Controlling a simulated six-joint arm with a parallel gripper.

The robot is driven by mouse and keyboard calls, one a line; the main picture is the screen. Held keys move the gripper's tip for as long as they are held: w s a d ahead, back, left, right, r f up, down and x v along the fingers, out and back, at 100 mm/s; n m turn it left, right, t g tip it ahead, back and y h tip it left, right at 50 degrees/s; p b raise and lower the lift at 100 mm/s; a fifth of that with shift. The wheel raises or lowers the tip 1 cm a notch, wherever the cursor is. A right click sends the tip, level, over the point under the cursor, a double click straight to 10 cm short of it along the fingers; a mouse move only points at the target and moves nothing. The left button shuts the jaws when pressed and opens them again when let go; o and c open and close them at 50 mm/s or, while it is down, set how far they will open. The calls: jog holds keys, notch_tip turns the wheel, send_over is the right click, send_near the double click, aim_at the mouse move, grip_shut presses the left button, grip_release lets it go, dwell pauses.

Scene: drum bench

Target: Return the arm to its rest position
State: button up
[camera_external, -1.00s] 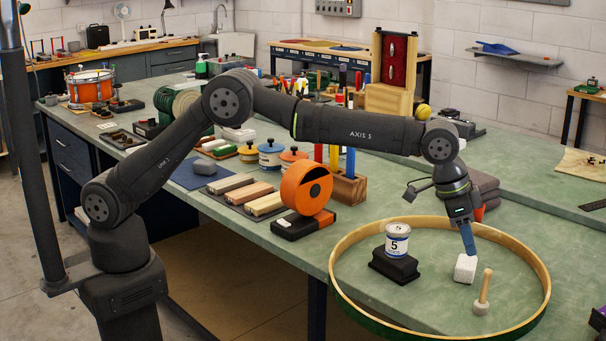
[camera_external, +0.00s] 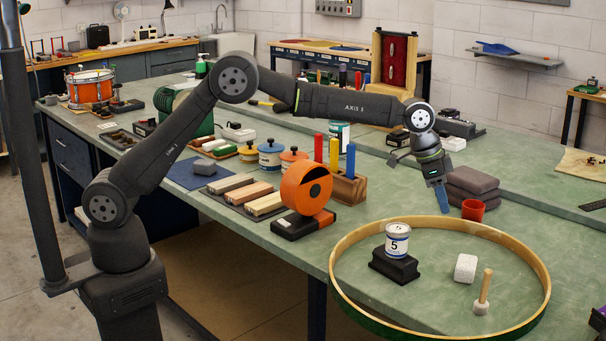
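My gripper (camera_external: 443,203) is raised above the bench, at the back of the large wooden hoop (camera_external: 344,246), pointing down. Its blue fingertip shows edge-on, so I cannot tell whether the fingers are open or shut. No object shows in it. Inside the hoop, a white block (camera_external: 466,268) lies on the green bench top (camera_external: 437,290), apart from my gripper. My arm stretches from the left over the bench.
Inside the hoop stand a can marked 5 (camera_external: 397,240) on a black block (camera_external: 394,267) and a small mallet (camera_external: 482,300). A red cup (camera_external: 473,210) and grey folded pads (camera_external: 476,182) are close right of my gripper. An orange tape dispenser (camera_external: 292,191) and marker holder (camera_external: 348,190) stand left.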

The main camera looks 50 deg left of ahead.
jog(key=w+a+f, duration=0.4)
jog(key=a+f, duration=0.1)
jog(key=a, duration=0.1)
jog(key=shift+w+a, duration=0.15)
jog(key=shift+a, duration=0.2)
jog(key=shift+r, duration=0.1)
notch_tip(320, 180, up, 5)
jog(key=d, duration=0.1)
jog(key=s+d, duration=0.9)
jog(key=d, duration=0.3)
jog(key=shift+s, duration=0.25)
